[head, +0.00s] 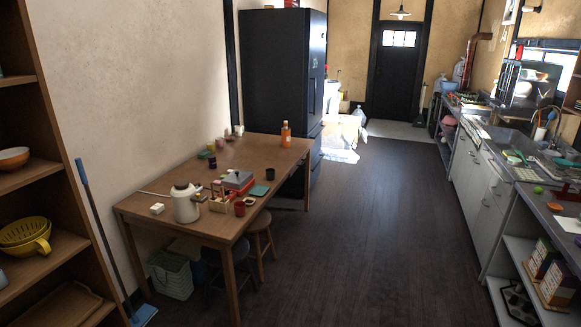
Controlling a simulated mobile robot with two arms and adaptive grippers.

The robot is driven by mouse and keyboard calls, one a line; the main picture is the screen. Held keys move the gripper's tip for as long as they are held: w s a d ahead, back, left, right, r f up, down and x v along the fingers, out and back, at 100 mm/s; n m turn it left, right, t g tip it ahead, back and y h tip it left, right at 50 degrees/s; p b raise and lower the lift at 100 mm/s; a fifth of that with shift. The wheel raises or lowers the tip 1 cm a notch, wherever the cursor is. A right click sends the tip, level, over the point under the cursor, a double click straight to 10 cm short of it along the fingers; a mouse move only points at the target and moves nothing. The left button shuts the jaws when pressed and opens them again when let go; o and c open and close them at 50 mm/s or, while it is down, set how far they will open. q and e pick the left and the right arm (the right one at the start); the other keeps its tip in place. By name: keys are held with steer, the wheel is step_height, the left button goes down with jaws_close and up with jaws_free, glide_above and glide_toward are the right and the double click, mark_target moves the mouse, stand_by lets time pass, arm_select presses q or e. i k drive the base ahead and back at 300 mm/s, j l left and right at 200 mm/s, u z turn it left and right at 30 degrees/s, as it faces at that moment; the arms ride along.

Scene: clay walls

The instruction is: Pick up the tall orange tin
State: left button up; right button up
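A tall orange container (285,135) with a narrow top stands upright near the far right corner of the wooden table (268,152). It looks like a bottle, and I cannot tell whether it is a tin. No other tall orange thing stands out. Neither of my grippers shows in the head view.
A white kettle (185,204), small items and a green cloth (260,190) are on the table. Stools (262,228) stand partly under it. A black fridge (275,70) is behind. Shelves (42,175) are left, a kitchen counter (480,150) right. The dark floor (370,215) between is clear.

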mark_target(286, 133)
steer(key=i+l+z, duration=0.35)
steer(key=i, duration=0.6)
steer(key=i+z, duration=0.3)
steer(key=i, duration=2.7)
steer(key=i+l+u, duration=0.1)
steer(key=i+u, duration=0.35)
steer(key=i+l+u, duration=0.3)
steer(key=i+u, duration=0.15)
steer(key=i+l+u, duration=0.95)
steer(key=k+l, duration=0.05)
steer(key=k, duration=0.05)
